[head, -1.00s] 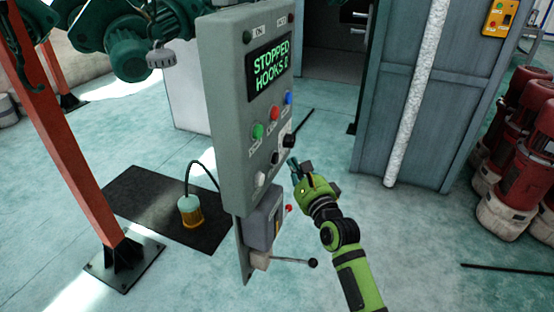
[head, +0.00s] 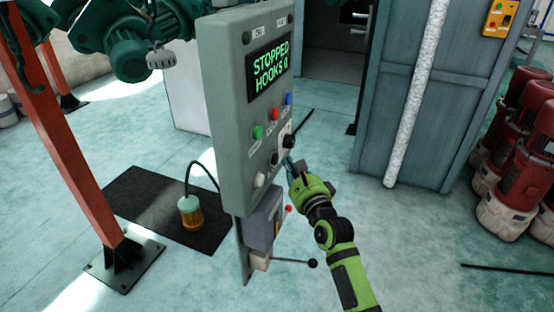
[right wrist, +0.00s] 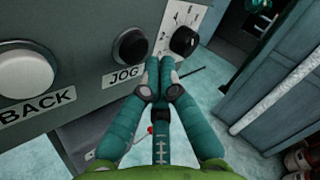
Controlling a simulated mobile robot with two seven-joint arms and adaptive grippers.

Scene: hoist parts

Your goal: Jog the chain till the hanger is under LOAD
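The grey control panel (head: 228,120) stands upright with a display (head: 268,70) reading STOPPED and HOOKS, its last character unclear. The black JOG button (right wrist: 130,45) shows in the right wrist view, between the BACK button (right wrist: 26,74) and a black rotary knob (right wrist: 184,40). My right gripper (head: 290,165) is at the panel's right edge; its fingertips (right wrist: 160,66) are together, empty, just right of the JOG button and below the knob. I cannot tell whether they touch the panel. I cannot identify the chain, hanger or LOAD mark. My left gripper is out of view.
Green, red and blue buttons sit above the JOG row. A box with a black-knobbed lever (head: 312,263) is below the panel. An orange post (head: 72,140) stands left, a blue-grey cabinet (head: 450,110) right, red machines (head: 510,150) far right. Green machinery (head: 125,50) hangs above.

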